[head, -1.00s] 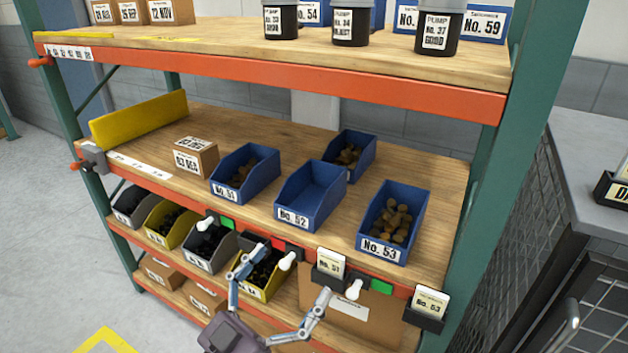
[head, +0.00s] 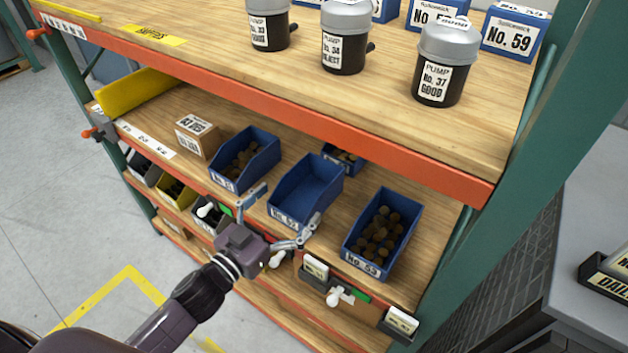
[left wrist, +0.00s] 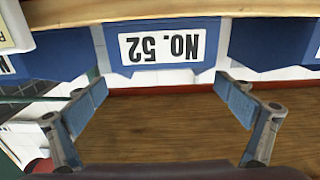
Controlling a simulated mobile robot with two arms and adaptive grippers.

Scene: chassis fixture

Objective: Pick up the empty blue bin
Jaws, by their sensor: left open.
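The empty blue bin (head: 310,186), labelled No. 52, sits on the middle wooden shelf between two filled blue bins. Its inside shows bare blue. In the left wrist view its front (left wrist: 203,66) and label appear upside down. My left gripper (head: 290,204) is open in front of the bin, with one finger toward each side of its front. In the left wrist view the open fingers (left wrist: 160,88) have nothing between them, and the label is just beyond. My right gripper is not in view.
Blue bin No. 53 (head: 383,230) with brown round parts stands on the right, and a filled blue bin (head: 245,160) on the left. Another blue bin (head: 343,158) is behind. The upper shelf (head: 250,75) overhangs them. Card holders (head: 315,270) line the shelf's front edge.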

